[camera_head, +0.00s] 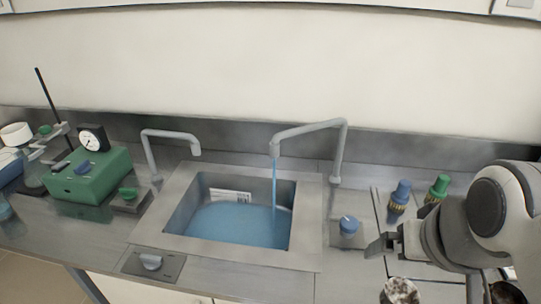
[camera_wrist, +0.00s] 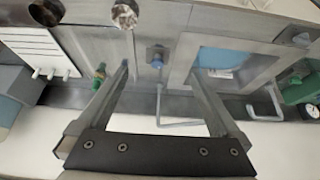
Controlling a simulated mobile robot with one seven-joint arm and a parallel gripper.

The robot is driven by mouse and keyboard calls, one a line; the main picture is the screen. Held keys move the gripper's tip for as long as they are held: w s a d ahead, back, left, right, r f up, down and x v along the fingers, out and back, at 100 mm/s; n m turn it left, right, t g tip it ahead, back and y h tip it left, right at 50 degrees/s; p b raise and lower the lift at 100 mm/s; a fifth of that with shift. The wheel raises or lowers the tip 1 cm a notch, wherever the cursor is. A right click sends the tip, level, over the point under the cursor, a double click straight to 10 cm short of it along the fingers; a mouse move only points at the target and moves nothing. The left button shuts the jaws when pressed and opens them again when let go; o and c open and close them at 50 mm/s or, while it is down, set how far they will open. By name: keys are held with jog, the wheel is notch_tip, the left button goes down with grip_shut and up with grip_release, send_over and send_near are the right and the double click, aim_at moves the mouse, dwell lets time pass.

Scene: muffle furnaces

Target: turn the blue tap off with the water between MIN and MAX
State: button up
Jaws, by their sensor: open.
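The blue tap knob (camera_head: 348,224) sits on a small metal plate to the right of the sink. The right-hand spout (camera_head: 312,128) pours a blue stream (camera_head: 274,185) into the sink (camera_head: 312,215). Blue water (camera_head: 235,226) covers the sink floor. A white level label (camera_head: 230,196) is on the back wall, just above the water surface; its marks are too small to read. My gripper (camera_head: 383,245) is open and empty, just right of the blue knob. In the wrist view, the blue knob (camera_wrist: 157,63) appears between the tips of my gripper (camera_wrist: 160,72), apart from both.
A grey knob (camera_head: 151,262) is at the front edge. Blue (camera_head: 400,193) and green (camera_head: 438,187) fittings stand behind my gripper. A green device (camera_head: 90,177) is at left.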

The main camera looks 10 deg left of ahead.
jog(key=n+g+b, duration=0.3)
jog(key=n+g, duration=0.2)
jog(key=g, duration=0.1)
send_over(350, 223)
notch_tip(350, 223, down, 11)
notch_tip(350, 223, down, 17)
jog(key=shift+f+b, duration=0.2)
jog(key=shift+b, duration=0.25)
jog(key=shift+c, duration=0.3)
jog(key=c, duration=1.3)
